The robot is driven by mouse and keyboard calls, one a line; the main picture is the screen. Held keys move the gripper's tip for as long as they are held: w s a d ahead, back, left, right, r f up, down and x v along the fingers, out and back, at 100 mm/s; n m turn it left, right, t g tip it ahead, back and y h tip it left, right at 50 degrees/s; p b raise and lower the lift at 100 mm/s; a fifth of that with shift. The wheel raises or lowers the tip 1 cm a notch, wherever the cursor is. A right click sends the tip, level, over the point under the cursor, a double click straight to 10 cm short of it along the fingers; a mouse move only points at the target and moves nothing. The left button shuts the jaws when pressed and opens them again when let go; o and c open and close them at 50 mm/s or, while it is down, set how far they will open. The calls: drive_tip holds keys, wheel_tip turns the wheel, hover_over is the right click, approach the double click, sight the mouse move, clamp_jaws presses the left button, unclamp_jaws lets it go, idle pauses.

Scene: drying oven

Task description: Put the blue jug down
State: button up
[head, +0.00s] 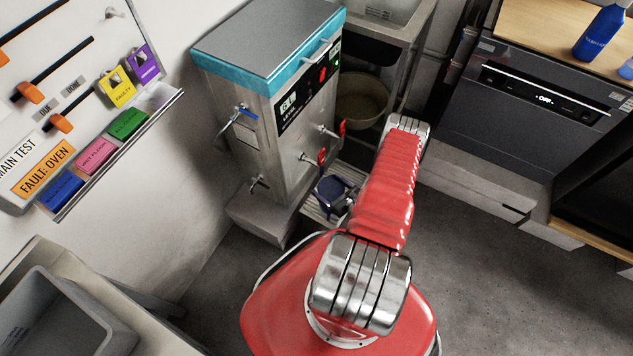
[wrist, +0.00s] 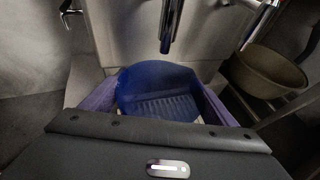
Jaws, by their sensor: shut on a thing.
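The blue jug (head: 333,188) is at the foot of the steel dispenser (head: 262,140), over its slatted tray (head: 322,212). In the wrist view the jug (wrist: 160,88) shows from above, with its open mouth towards the camera and lines across its inside. My gripper (wrist: 160,98) is shut on the jug, with a purplish finger on each side of it. A dispenser spout (wrist: 168,28) hangs just behind the jug. The jug's base is hidden, so I cannot tell whether it touches the tray. In the head view my red arm hides part of the gripper.
Red-handled taps (head: 322,155) project from the dispenser near the jug. An olive bowl (head: 362,102) sits to the right, under the sink. The oven (head: 530,100) is at the right, with a blue bottle (head: 600,32) on the counter above. A grey bin (head: 60,315) stands lower left.

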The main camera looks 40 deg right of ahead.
sight(323, 181)
drive_tip(key=shift+w+d, duration=0.15)
drive_tip(key=shift+w, duration=2.65)
drive_tip(key=shift+w+f, duration=0.25)
drive_tip(key=shift+f, duration=0.65)
drive_tip(key=shift+w+f, duration=0.2)
drive_tip(key=shift+f, duration=0.65)
drive_tip(key=o, duration=1.4)
drive_tip(key=shift+f, duration=0.1)
drive_tip(key=shift+o, duration=0.2)
